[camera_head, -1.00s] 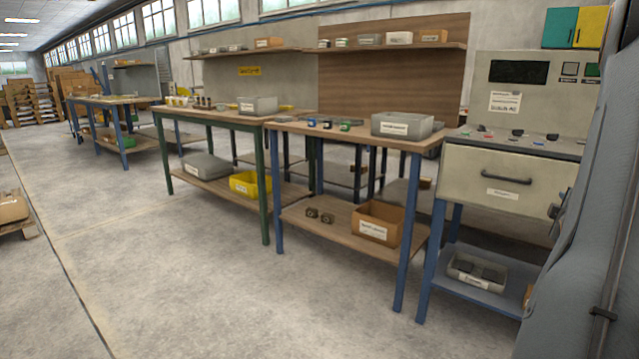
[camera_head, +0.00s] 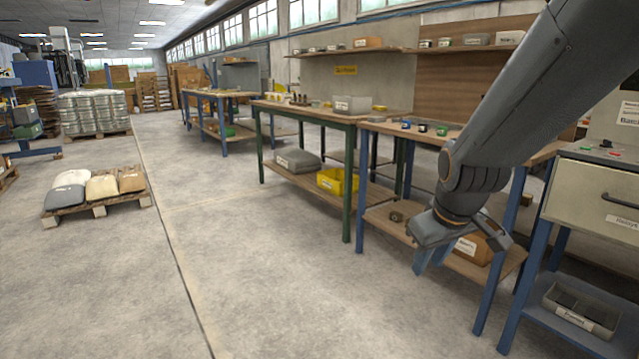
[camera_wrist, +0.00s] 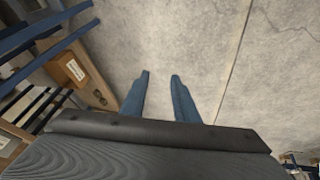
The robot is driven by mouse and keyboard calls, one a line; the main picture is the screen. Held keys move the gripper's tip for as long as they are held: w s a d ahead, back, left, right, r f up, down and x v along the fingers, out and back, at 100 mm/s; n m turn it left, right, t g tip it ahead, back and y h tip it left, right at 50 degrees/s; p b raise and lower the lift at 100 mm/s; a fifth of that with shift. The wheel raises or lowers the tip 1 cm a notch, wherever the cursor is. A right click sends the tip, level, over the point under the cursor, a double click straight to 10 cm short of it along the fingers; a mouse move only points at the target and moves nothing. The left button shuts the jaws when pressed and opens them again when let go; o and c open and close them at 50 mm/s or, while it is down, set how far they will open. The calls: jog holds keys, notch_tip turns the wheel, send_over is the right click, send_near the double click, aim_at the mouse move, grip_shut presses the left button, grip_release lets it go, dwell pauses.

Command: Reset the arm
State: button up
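My gripper (camera_head: 432,258) hangs at the end of my dark grey arm, which reaches down from the upper right in the head view. It is in front of the lower shelf of the nearer workbench, and its blue fingers point down. In the wrist view my gripper (camera_wrist: 160,85) shows two blue fingers standing apart with only bare floor between them. It holds nothing. My arm hides part of that workbench's top and of the brown box (camera_head: 476,247) on its lower shelf.
A blue-legged workbench (camera_head: 375,125) and a green-legged workbench (camera_head: 300,108) stand along the wall. A beige drawer cabinet (camera_head: 600,195) is at the right. A pallet with sacks (camera_head: 95,205) lies at the left. The floor (camera_head: 240,260) between is clear.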

jog(key=s+a+g+y, duration=0.1)
jog(key=s+a+g, duration=0.2)
jog(key=s+a, duration=0.6)
jog(key=s+a+g, duration=0.2)
jog(key=s+a, duration=0.2)
jog(key=s, duration=0.8)
jog(key=d+r+m+p, duration=0.3)
jog(key=d+r+p, duration=0.6)
jog(key=p, duration=1.1)
notch_tip(320, 180, up, 3)
jog(key=shift+d+m+h+p, duration=0.3)
jog(key=shift+m+p, duration=0.1)
jog(key=shift+w, duration=0.15)
